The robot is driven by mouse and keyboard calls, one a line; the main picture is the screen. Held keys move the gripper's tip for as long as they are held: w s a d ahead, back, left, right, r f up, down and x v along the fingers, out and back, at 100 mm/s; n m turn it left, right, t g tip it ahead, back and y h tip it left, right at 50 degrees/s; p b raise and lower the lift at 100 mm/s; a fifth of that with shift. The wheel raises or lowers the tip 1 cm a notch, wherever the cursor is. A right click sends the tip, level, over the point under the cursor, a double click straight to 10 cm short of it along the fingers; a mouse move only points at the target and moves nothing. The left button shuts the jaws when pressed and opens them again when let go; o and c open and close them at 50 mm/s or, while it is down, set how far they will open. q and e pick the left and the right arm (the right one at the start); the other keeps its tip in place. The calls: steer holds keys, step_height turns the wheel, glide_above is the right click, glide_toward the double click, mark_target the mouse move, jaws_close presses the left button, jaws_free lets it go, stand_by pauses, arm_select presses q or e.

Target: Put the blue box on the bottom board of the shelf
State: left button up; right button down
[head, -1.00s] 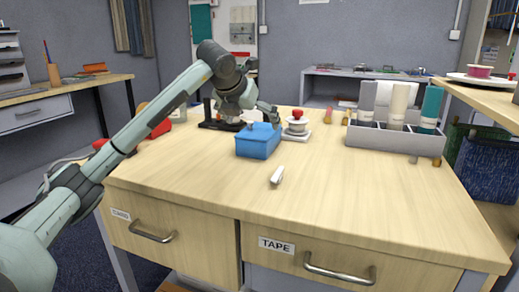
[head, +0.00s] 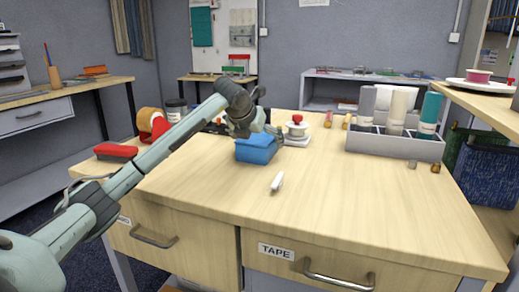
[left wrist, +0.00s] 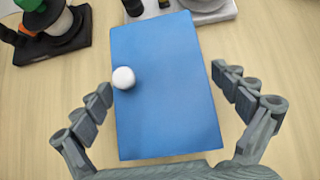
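The blue box (head: 257,154) stands on the wooden table, towards its far side. In the left wrist view the blue box (left wrist: 170,100) fills the middle, with a small white knob (left wrist: 123,78) on its top. My left gripper (head: 268,130) is low over the box. In the left wrist view my left gripper (left wrist: 162,82) is open, with one finger on each side of the box. Gaps show between the fingers and the box. A wooden shelf board (head: 485,98) is at the right edge; I cannot tell whether it is the task's shelf. My right gripper is out of view.
A grey divided holder (head: 395,144) with upright tubes stands at the back right. A white stand with a red knob (head: 297,132) is close behind the box. A red stapler-like item (head: 116,152) lies left. A small white item (head: 277,182) lies in front; the front right is clear.

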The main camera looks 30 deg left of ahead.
arm_select(q)
steer(key=shift+r, duration=0.1)
steer(key=c, duration=1.1)
